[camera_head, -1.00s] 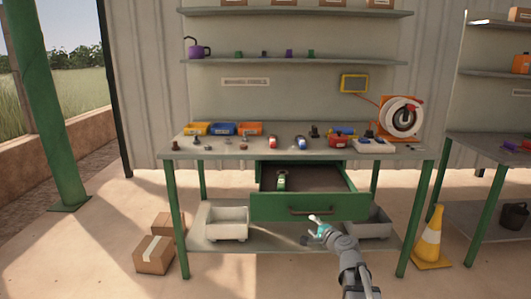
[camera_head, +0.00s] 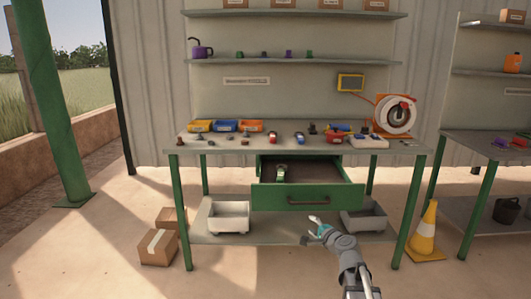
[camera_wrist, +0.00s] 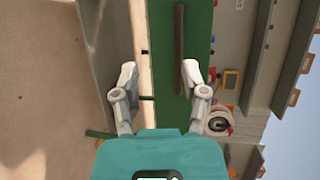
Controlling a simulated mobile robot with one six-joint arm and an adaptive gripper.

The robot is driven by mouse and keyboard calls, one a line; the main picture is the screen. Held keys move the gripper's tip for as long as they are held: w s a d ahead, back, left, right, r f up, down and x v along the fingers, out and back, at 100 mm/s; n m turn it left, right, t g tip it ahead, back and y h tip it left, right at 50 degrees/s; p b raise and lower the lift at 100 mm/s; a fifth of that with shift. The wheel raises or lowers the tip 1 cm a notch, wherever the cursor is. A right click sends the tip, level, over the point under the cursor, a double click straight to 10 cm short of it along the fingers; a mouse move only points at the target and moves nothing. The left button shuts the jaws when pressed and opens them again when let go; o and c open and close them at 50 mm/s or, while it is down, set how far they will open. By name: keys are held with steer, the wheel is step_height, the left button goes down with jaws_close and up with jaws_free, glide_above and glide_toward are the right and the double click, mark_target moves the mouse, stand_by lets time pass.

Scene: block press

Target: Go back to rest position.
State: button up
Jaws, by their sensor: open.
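My gripper (camera_head: 316,224) is in front of the workbench, low and right of the middle in the head view. In the wrist view, my gripper (camera_wrist: 160,76) has its two fingers spread apart with nothing between them. Beyond them is the green front of the drawer (camera_wrist: 172,85) with its dark handle. In the head view the green drawer (camera_head: 340,197) stands pulled out under the bench top, with a green and pale object (camera_head: 281,173) lying inside at its left. My gripper appears apart from the drawer handle (camera_head: 308,202).
The bench top (camera_head: 250,144) holds blue, yellow and orange bins, small tools and a cable reel (camera_head: 396,116). Pale bins (camera_head: 229,216) sit on the lower shelf. Cardboard boxes (camera_head: 158,247) stand at left, a traffic cone (camera_head: 427,235) at right. The floor in front is clear.

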steer(key=s+a+f+n+g, duration=0.5)
steer(key=s+f+n+g, duration=0.5)
steer(key=s, duration=0.4)
steer(key=s+d+f+n+g+h, duration=0.2)
steer(key=s+d+h, duration=0.1)
steer(key=s, duration=0.3)
steer(key=s+d+f+n+g+h, duration=0.2)
steer(key=s+d+f+g+h, duration=0.1)
steer(key=s, duration=0.3)
step_height(320, 180, up, 30)
steer(key=p, duration=3)
steer(key=shift+a, duration=0.25)
